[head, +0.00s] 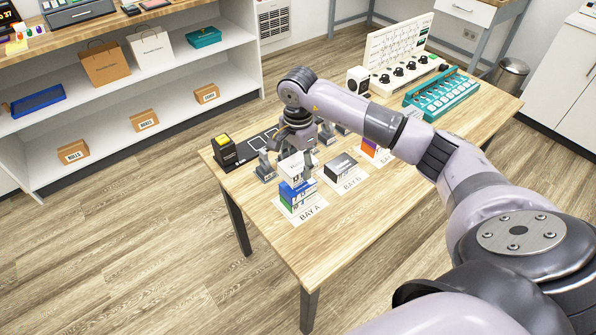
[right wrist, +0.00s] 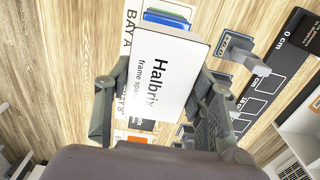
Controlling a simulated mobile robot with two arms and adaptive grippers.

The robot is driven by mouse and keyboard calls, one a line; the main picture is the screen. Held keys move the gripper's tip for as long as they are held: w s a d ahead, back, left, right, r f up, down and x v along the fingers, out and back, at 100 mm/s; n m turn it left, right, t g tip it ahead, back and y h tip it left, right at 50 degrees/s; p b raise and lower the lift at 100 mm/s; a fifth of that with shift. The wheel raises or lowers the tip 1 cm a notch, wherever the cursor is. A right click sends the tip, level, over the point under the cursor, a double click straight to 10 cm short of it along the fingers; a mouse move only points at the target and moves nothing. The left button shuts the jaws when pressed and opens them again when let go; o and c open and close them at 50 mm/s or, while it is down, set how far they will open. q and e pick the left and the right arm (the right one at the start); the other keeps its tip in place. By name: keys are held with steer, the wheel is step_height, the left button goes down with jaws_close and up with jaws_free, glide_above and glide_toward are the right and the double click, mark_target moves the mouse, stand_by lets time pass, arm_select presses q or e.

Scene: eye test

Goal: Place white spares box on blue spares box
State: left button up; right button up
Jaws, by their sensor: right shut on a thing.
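The white spares box (head: 295,168), lettered "Halbrix frame spares", is between the fingers of my right gripper (head: 299,160), which is shut on it. In the right wrist view the white box (right wrist: 168,75) fills the space between both fingers. The blue spares box (head: 291,191) lies on a green box (head: 299,206) at the bay A card. The white box is over the blue box; I cannot tell whether they touch. In the right wrist view only an edge of the blue box (right wrist: 166,20) shows past the white one. My left gripper is not in view.
A dark box (head: 342,166) stands on the bay B card, and an orange and purple box (head: 372,150) is at the bay behind. Small grey fixtures (head: 264,166) and a black box with a yellow top (head: 225,152) stand left. The table's front (head: 318,250) is clear.

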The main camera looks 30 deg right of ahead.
step_height(320, 180, down, 4)
steer(key=shift+r+p, duration=0.25)
steer(key=shift+p, duration=0.1)
steer(key=shift+f, duration=0.3)
steer(key=o, duration=0.7)
steer(key=shift+f, duration=0.1)
steer(key=o, duration=0.5)
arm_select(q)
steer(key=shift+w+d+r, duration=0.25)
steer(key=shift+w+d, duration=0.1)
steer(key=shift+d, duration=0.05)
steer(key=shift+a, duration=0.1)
